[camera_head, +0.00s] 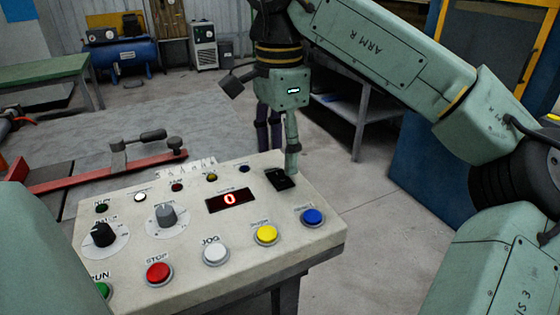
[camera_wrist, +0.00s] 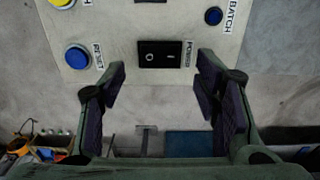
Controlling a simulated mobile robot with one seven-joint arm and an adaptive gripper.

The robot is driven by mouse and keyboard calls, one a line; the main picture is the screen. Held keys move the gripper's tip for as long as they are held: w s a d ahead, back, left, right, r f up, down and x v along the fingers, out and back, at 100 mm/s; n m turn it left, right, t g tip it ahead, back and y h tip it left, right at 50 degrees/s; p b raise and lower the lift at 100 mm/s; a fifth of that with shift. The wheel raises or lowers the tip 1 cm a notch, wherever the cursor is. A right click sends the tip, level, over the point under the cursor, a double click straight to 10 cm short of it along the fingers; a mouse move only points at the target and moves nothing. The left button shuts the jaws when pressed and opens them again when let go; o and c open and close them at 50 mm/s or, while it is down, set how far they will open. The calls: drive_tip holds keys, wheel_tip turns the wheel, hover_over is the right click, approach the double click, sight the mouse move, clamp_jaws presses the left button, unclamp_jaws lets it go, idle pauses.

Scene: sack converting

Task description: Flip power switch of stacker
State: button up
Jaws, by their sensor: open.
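The power switch (camera_head: 280,179) is a black rocker at the far right corner of the pale control panel (camera_head: 190,225). In the wrist view the switch (camera_wrist: 160,54) sits by its POWER label, with a circle mark on its left half and a bar mark on its right half. My gripper (camera_head: 279,150) points down over that corner. In the wrist view my gripper (camera_wrist: 163,76) is open and empty, its two dark fingers apart on either side of the switch's near edge. I cannot tell whether a finger touches the panel.
The panel also carries a red display (camera_head: 231,200) reading 0, a blue button (camera_head: 313,217), a yellow button (camera_head: 266,234), a white button (camera_head: 216,254), a red button (camera_head: 158,273) and two knobs. A red bar (camera_head: 95,178) lies behind left. Floor is clear right of the panel.

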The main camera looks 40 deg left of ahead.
sight(280, 177)
wheel_tip(280, 177, up, 4)
drive_tip(key=shift+r, duration=0.1)
idle(0.7)
